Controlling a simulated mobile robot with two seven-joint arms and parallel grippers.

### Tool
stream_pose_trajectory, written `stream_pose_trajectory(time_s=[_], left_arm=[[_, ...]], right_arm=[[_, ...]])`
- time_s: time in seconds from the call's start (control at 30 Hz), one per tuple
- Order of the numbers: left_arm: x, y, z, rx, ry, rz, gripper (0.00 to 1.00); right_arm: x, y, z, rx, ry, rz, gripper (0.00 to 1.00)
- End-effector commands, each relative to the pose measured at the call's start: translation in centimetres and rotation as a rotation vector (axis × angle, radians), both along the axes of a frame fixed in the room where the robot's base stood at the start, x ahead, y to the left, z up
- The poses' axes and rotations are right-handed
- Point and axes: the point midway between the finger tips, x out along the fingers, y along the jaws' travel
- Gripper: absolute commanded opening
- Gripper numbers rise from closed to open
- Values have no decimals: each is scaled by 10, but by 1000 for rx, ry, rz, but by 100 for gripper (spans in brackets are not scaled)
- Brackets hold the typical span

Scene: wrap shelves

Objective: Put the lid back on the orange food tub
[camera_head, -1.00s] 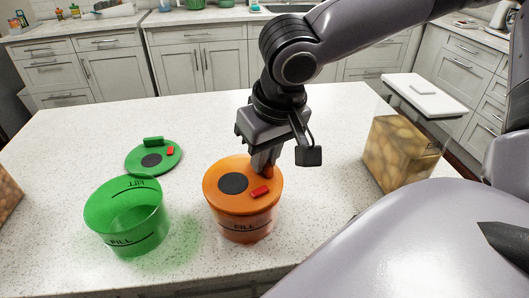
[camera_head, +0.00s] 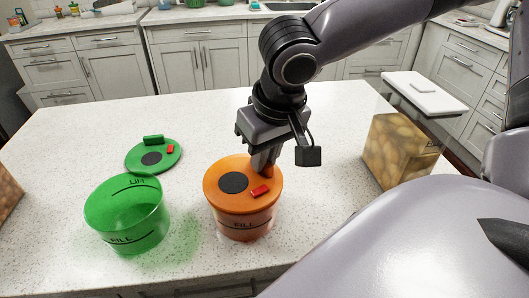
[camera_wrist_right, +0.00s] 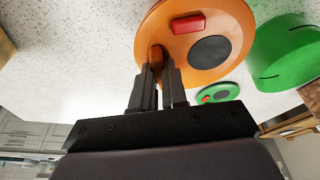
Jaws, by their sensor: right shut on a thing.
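The orange tub (camera_head: 243,227) stands upright near the front middle of the table, with FILL lettering on its side. Its orange lid (camera_head: 212,183), with a dark round patch and a red tab, lies over the tub's mouth; I cannot tell whether it is fully seated. My right gripper (camera_head: 264,166) comes down from above, shut on the lid's orange handle at the back of the lid. In the right wrist view my right gripper (camera_wrist_right: 160,66) has its two fingers on either side of that handle, and the lid (camera_wrist_right: 222,25) fills the top. My left gripper is out of view.
A green tub (camera_head: 126,220) stands open to the left. Its green lid (camera_head: 133,164) lies flat behind it. A clear box of potato-like contents (camera_head: 393,155) stands at right, near a white lid (camera_head: 423,86). The table's middle back is clear.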

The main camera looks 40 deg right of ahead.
Motion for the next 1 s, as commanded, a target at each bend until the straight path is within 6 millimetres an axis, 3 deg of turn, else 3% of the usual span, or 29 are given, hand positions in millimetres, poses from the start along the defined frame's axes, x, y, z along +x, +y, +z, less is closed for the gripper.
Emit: stream_pose_trajectory(time_s=[0.47, 0.5, 0.6, 0.8, 0.9, 1.0], left_arm=[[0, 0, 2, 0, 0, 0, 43], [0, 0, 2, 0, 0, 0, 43], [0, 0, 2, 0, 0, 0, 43], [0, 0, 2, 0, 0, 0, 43], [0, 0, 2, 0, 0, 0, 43], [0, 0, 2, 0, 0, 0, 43]], right_arm=[[0, 0, 0, 0, 0, 0, 0], [0, 0, 0, 0, 0, 0, 16], [0, 0, 0, 0, 0, 0, 43], [0, 0, 0, 0, 0, 0, 43], [0, 0, -1, 0, 0, 0, 68], [0, 0, 0, 0, 0, 0, 68]])
